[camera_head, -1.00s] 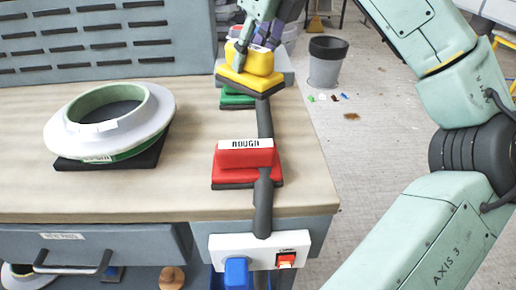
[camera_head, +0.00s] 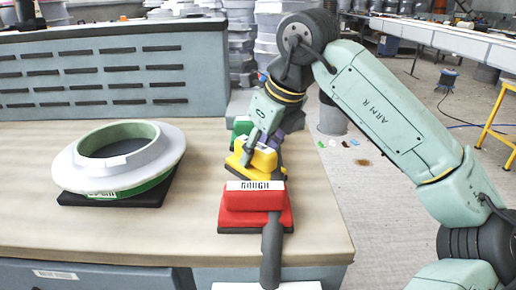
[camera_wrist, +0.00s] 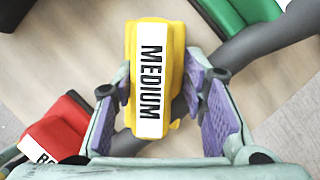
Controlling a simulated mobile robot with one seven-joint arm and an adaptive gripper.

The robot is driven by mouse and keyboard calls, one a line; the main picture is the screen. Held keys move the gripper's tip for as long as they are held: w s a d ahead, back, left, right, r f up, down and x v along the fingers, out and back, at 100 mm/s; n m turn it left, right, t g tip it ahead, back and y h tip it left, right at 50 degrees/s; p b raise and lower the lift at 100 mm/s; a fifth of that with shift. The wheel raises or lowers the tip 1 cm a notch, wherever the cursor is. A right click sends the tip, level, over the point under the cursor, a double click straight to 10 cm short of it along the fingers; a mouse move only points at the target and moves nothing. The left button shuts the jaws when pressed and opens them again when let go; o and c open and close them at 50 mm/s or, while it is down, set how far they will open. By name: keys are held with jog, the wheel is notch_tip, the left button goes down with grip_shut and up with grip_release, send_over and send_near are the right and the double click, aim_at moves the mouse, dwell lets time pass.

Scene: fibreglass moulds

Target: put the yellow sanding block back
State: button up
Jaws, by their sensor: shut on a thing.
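The yellow sanding block (camera_head: 262,158), with a dark base pad, is between the red block and the green block near the bench's right edge. In the wrist view its white label reads MEDIUM on the yellow body (camera_wrist: 177,45). My gripper (camera_head: 252,142) reaches down from above and is shut on it, with a purple-padded finger on each side (camera_wrist: 158,75). The block is low over the bench; whether its base touches the top is hard to tell. The red block (camera_head: 254,200), labelled ROUGH, stands in front. The green block (camera_head: 241,126) stands behind, partly hidden by my gripper.
A grey hose (camera_head: 271,245) runs along the right of the blocks, and also shows in the wrist view (camera_wrist: 265,45). A white and green ring mould (camera_head: 75,172) sits on a dark pad at left. The bench top (camera_head: 150,235) is clear between. A slotted panel (camera_head: 100,75) stands behind.

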jog(key=shift+f, duration=0.15)
jog(key=o, duration=1.1)
jog(key=v, duration=1.2)
jog(key=shift+r, duration=0.2)
